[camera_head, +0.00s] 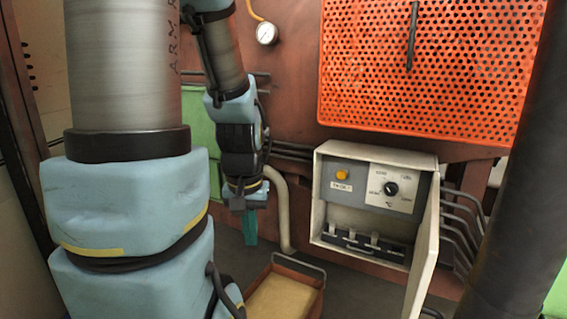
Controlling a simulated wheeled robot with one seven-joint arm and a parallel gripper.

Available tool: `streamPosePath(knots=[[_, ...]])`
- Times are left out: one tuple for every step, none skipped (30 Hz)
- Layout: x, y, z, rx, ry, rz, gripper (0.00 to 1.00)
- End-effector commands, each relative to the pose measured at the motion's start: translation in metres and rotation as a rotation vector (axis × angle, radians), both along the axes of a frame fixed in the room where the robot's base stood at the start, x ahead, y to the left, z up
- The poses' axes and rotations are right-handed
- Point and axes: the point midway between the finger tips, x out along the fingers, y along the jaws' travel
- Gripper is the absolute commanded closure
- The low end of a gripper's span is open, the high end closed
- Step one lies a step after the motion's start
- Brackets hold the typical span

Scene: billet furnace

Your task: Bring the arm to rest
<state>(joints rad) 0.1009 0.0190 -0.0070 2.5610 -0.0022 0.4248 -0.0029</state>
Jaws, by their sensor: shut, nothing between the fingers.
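My arm, with grey tubes and pale blue joints, fills the left of the head view and bends down toward the middle. My gripper (250,228) hangs at its end, pointing down, with teal fingers that are shut and empty. It is above and behind a reddish tray (319,290) with a tan filling, left of a bent pale pipe. It appears apart from both, though the exact depth is hard to tell.
A control box (323,190) with an open door (424,250), a yellow button and a black dial stands to the right. An orange perforated panel (430,65) is above it. A gauge (267,33) is on the wall. A dark column (515,200) is at far right.

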Motion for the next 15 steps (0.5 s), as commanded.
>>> streamPosePath(knots=[[0.0, 0.0, 0.022, 0.0, 0.0, 0.001, 1.0], [0.0, 0.0, 0.03, 0.0, -0.001, 0.001, 1.0], [0.0, 0.0, 0.039, -0.001, -0.001, 0.001, 1.0], [0.0, 0.0, 0.048, -0.001, -0.001, 0.002, 1.0], [0.0, 0.0, 0.055, -0.001, -0.001, 0.002, 1.0], [0.001, 0.0, 0.068, -0.001, -0.001, 0.002, 1.0], [0.001, -0.001, 0.077, -0.001, -0.001, 0.002, 1.0], [0.001, -0.001, 0.087, -0.001, -0.002, 0.002, 1.0], [0.001, -0.001, 0.1, -0.001, -0.002, 0.002, 1.0], [0.001, -0.001, 0.109, -0.001, -0.002, 0.002, 1.0], [0.001, -0.001, 0.119, -0.002, -0.002, 0.003, 1.0], [0.001, -0.001, 0.131, -0.002, -0.002, 0.003, 1.0], [0.001, -0.001, 0.141, -0.002, -0.002, 0.003, 1.0], [0.001, -0.001, 0.15, -0.002, -0.002, 0.003, 1.0], [0.001, -0.001, 0.162, -0.002, -0.002, 0.003, 1.0]])
